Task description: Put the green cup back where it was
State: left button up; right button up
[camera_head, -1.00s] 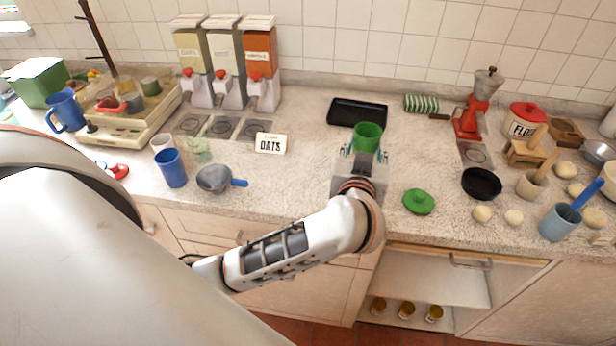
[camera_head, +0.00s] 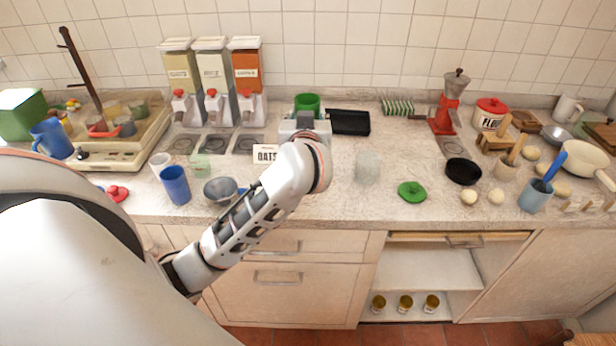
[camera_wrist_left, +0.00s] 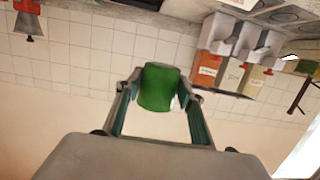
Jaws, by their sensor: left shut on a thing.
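The green cup (camera_head: 307,101) is held in my left gripper (camera_head: 306,113), above the back of the counter. It is to the right of the orange-filled dispenser (camera_head: 246,75) and beside the left end of the black tray (camera_head: 349,123). In the left wrist view the green cup (camera_wrist_left: 159,88) sits between the two fingers, which touch its sides. The gripper body hides its lower part in the head view. My right gripper is not in view.
An OATS card (camera_head: 264,153) stands just left of my forearm. Three dispensers stand against the tiled wall over dark square plates (camera_head: 250,144). A translucent cup (camera_head: 368,167) and a green lid (camera_head: 412,191) are to the right. Bare counter lies around the translucent cup.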

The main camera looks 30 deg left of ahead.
pick_arm(q)
notch_tip(320, 180, down, 13)
jog(key=b, duration=0.3)
jog(key=shift+f, duration=0.15)
notch_tip(320, 180, down, 4)
jog(key=shift+f+b, duration=0.25)
jog(key=shift+b, duration=0.4)
jog(key=shift+f, duration=0.2)
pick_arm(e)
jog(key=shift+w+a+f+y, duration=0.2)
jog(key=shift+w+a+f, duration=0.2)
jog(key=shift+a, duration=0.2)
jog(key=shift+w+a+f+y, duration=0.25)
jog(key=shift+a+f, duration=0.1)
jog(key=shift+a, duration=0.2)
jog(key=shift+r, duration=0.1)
pick_arm(q)
jog(key=o, duration=1.1)
jog(key=shift+f, duration=0.1)
jog(key=shift+o, duration=0.2)
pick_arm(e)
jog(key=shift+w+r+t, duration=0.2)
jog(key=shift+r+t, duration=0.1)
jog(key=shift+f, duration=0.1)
